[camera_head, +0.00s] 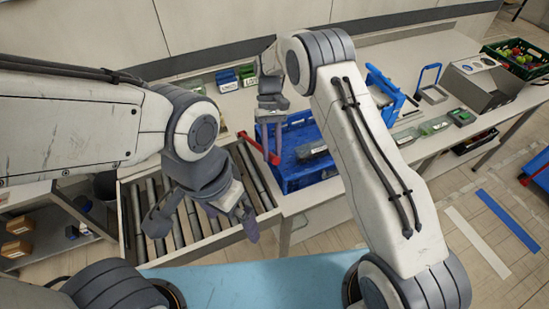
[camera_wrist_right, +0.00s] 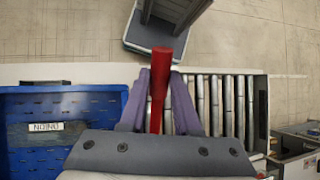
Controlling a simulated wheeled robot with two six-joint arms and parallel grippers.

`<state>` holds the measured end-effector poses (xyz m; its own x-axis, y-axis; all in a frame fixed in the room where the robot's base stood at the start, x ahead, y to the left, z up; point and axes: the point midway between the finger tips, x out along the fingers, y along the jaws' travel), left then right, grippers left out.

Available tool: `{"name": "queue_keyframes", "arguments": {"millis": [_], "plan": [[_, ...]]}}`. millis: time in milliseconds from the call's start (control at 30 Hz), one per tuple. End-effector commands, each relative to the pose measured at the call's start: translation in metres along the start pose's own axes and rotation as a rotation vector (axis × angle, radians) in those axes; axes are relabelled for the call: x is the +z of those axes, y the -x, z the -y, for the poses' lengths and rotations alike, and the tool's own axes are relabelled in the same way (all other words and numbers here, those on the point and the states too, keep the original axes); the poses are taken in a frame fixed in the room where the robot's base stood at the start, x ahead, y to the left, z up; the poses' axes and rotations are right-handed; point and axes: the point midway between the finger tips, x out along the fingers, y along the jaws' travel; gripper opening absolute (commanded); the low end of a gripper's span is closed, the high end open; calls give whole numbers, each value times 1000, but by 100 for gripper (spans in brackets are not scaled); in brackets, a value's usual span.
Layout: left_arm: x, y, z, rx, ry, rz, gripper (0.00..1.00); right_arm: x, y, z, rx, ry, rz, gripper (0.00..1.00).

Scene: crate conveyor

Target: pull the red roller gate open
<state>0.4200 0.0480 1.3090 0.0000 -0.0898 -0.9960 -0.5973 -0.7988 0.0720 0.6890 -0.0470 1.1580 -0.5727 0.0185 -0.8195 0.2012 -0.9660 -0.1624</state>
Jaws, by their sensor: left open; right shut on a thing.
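The red roller gate (camera_head: 246,137) shows as a thin red bar at the corner between the roller conveyor and the worktop. In the right wrist view its red handle (camera_wrist_right: 159,62) stands between the two purple fingers. My right gripper (camera_head: 271,155) reaches down over it and is shut on the handle (camera_wrist_right: 158,95). The fingers hide part of the red bar in the head view. My left gripper (camera_head: 236,216) is open and empty above the rollers, apart from the gate.
A roller conveyor (camera_head: 136,215) lies under my left arm. A blue crate (camera_head: 287,182) holding a grey item stands right beside the gate. Small green and blue boxes (camera_head: 227,81) are behind. A crate of produce (camera_head: 512,60) is at the far right.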

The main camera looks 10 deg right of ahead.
Motion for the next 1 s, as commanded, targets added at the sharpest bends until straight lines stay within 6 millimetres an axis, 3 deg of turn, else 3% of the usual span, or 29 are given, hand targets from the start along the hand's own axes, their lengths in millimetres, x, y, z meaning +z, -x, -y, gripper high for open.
{"name": "queue_keyframes", "arguments": {"millis": [300, 700, 733, 800, 1000], "plan": [[0, 4, 0, 0, 1, 0, 100, -2, 14, 2, 1, -7, 33, 0], [0, 4, 0, 0, 0, 0, 100, -2, 15, 2, 1, -7, 37, 0], [0, 4, 0, 0, 0, 0, 100, -2, 15, 3, 1, -7, 37, 34], [0, 4, 0, 0, 0, 0, 100, -2, 15, 3, 1, -7, 36, 60], [0, 4, 0, 0, 0, 0, 100, -2, 15, 3, 0, -7, 37, 60]]}}
